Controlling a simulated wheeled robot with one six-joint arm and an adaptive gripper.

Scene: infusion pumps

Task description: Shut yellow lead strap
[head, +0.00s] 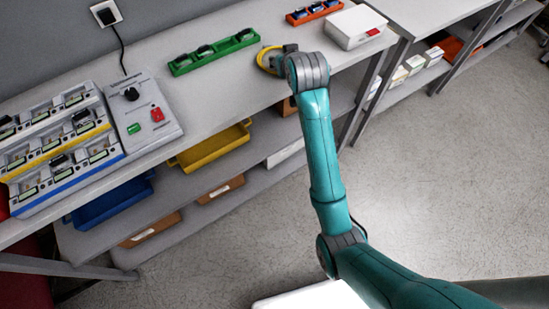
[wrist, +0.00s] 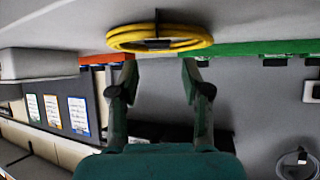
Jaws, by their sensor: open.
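The yellow lead (wrist: 190,45) lies coiled on the bench top, seen edge-on in the wrist view. A short dark strap (wrist: 157,43) crosses the coil at its middle; I cannot tell whether it is closed. In the head view the yellow lead (head: 263,62) shows only in part, because my gripper (head: 278,58) and wrist cover its right side. In the wrist view my gripper (wrist: 158,78) is open and empty. Its two fingers point at the coil, one to either side of the strap, with the coil just beyond the tips.
A green rack (head: 213,53) with dark devices lies left of the lead. An orange rack (head: 314,12) and a white box (head: 354,27) stand to its right. A grey panel with red and green buttons (head: 143,110) is far left. Bins sit on the shelf below.

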